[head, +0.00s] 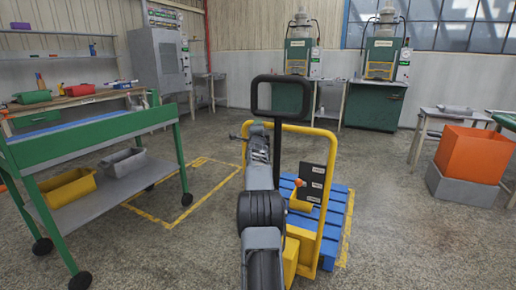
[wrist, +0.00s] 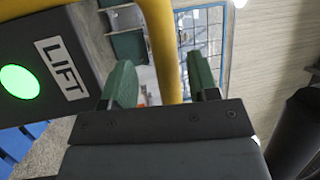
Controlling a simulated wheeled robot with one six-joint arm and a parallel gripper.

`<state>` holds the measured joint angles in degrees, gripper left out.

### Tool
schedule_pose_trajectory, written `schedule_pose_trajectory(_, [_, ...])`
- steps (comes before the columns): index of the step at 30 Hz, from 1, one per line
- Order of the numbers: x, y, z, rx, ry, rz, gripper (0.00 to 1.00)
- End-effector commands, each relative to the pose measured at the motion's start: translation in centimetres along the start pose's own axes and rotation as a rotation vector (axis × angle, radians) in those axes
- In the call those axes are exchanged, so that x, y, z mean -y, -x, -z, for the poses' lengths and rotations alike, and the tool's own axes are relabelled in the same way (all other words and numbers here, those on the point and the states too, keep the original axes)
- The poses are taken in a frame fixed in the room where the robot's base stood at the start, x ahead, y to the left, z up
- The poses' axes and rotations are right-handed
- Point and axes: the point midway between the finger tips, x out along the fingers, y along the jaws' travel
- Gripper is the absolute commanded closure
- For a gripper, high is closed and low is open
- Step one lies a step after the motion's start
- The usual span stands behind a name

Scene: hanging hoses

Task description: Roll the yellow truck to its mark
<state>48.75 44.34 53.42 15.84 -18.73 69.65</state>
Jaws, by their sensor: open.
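The yellow truck (head: 329,215) stands in the middle of the head view, with an upright tube frame and a dark labelled panel (head: 311,183). A black loop handle (head: 278,78) rises in front of it. My gripper (head: 246,134) is at the frame's upper left. In the wrist view, my gripper (wrist: 160,85) is open, its two green fingertips on either side of a yellow tube (wrist: 163,45); contact is unclear. A dark box marked LIFT (wrist: 62,69) with a lit green light is beside it. A yellow floor outline (head: 160,219) lies left of the truck, with nothing standing inside.
A blue pallet (head: 337,206) is at the truck, with a yellow floor line (head: 347,230) along its right side. A green wheeled trolley (head: 95,136) stands at left. An orange bin (head: 472,155) is at right. Green machines line the back wall. The floor between is open.

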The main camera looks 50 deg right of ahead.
Motion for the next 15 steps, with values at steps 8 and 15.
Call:
schedule_pose_trajectory(8, [0.0,4.1,0.1,0.0,-0.001,-0.002,0.45])
schedule_pose_trajectory(15, [0.0,6.9,0.1,0.0,-0.002,-0.003,0.45])
